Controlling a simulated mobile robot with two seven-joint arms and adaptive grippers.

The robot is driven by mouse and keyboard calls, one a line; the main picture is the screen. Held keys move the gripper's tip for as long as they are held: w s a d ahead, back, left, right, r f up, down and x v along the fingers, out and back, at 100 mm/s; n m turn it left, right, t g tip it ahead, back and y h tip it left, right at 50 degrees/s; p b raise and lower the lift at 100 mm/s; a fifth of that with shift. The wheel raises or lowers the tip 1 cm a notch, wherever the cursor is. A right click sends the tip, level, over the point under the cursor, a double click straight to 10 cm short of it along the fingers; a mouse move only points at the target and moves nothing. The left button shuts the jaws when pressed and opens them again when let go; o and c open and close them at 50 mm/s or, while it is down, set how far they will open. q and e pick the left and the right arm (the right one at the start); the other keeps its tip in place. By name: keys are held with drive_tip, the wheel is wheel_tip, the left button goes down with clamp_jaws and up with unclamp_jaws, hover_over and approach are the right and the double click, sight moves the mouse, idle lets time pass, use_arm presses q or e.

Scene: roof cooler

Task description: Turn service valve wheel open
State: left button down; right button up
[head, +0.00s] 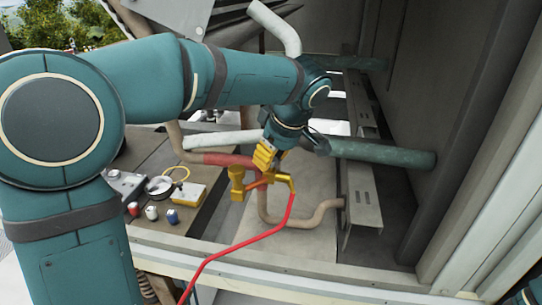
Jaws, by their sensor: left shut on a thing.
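My left gripper (268,162) reaches down from above at the middle of the view. It is shut on the service valve wheel, which is mostly hidden behind the fingers. The brass valve body (238,182) shows just below and to the left of the fingers, with another brass branch to the right. A red hose (240,240) runs from the right side of the valve down to the bottom edge. My right gripper is out of view.
A red and pale pipe (225,159) and a green pipe (385,152) run near the valve. A dark board (150,180) on the left holds gauges and small red, white and blue caps. A metal bracket (358,205) stands to the right, near the housing wall (440,70).

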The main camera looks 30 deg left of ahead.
use_arm(q)
drive_tip(key=shift+s+d+f, duration=0.1)
drive_tip(key=shift+f, duration=0.15)
drive_tip(key=c, duration=0.9)
unclamp_jaws()
drive_tip(key=shift+o, duration=0.2)
drive_tip(key=shift+r, duration=0.1)
drive_tip(key=shift+r, duration=0.15)
drive_tip(key=shift+d+r, duration=0.1)
drive_tip(key=shift+r, duration=0.2)
drive_tip(key=v, duration=1.1)
